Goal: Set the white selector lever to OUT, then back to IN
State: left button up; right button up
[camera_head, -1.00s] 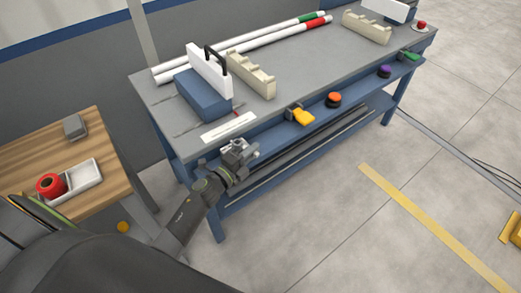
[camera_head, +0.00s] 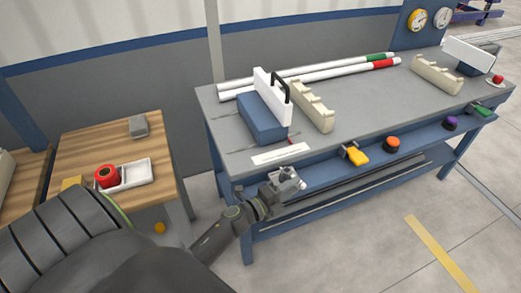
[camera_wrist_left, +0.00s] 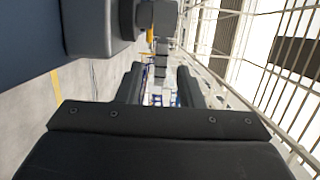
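I cannot make out a white selector lever for sure in either view. A blue block with an upright white plate (camera_head: 272,97) and a black handle (camera_head: 282,87) stands on the bench's left part. A white label strip (camera_head: 281,154) lies near the bench's front edge. My right gripper is not in view.
The blue-grey bench (camera_head: 370,113) carries white pipes (camera_head: 320,76) and cream racks (camera_head: 312,106). Its front rail has a yellow handle (camera_head: 356,156), an orange knob (camera_head: 392,143), a purple knob (camera_head: 450,122) and a green handle (camera_head: 482,110). A wooden table (camera_head: 85,150) stands left. Floor right of my arm is clear.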

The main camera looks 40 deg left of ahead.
pick_arm(q)
jog(key=b+v, duration=0.3)
jog(key=v, duration=1.1)
